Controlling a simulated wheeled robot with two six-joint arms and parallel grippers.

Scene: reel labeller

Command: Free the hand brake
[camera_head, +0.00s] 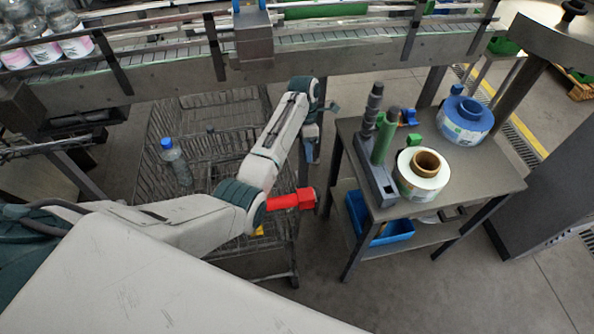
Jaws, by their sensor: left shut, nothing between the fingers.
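A red bar-shaped piece with a dark round end, which looks like the hand brake lever (286,202), shows at the near right of the wire cart (150,150). My left elbow hides its left end. I cannot tell from this view how its lock or catch stands. My left gripper (309,157) is beyond the red piece, above the cart's right side, pointing down. It is shut and empty, apart from the red piece. My right gripper is not in view.
A clear bottle with a blue cap (175,160) is in the cart. A grey side table (470,185) stands to the right with label reels (424,163), a post stand and a blue bin (397,232) below. A conveyor (160,75) crosses the back.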

